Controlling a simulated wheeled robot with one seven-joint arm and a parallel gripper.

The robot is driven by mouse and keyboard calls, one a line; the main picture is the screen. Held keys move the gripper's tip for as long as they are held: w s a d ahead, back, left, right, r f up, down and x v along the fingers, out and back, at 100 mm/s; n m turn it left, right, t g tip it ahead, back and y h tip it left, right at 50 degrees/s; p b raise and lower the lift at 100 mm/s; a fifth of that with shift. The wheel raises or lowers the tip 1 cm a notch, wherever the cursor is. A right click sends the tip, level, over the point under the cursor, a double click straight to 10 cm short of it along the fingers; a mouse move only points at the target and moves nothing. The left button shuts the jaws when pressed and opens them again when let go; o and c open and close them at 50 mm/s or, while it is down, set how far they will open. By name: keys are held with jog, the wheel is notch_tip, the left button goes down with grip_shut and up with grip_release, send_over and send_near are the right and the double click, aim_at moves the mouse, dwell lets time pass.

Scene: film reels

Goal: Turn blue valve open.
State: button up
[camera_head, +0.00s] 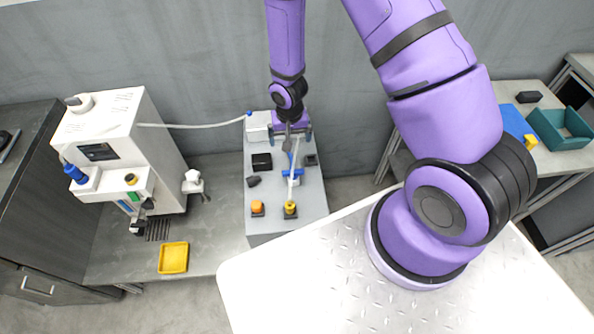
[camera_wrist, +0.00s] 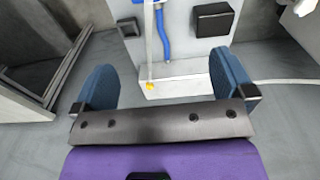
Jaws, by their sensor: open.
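A blue valve (camera_head: 292,174) with a blue pipe piece sits on the grey cabinet (camera_head: 262,228), beside a thin pale tube or rod. In the wrist view a blue pipe part (camera_wrist: 163,38) shows at the top, ahead of my fingers; the handle itself is not clear there. My gripper (camera_head: 290,131) hangs at the cabinet's far end, beyond the blue valve, with its fingers spread. I cannot tell how far the valve is turned.
The cabinet also bears an orange button (camera_head: 258,206), a yellow knob (camera_head: 290,207) and black blocks (camera_head: 262,161). A white machine (camera_head: 122,126) stands left, joined by a pale hose (camera_head: 195,126). A yellow tray (camera_head: 174,257) lies in front of it. A teal bin (camera_head: 563,130) is far right.

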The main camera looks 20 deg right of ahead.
send_near(293, 171)
jog(key=shift+w+d+f, duration=0.1)
jog(key=shift+f, duration=4.5)
jog(key=shift+c, duration=0.5)
jog(key=c, duration=0.7)
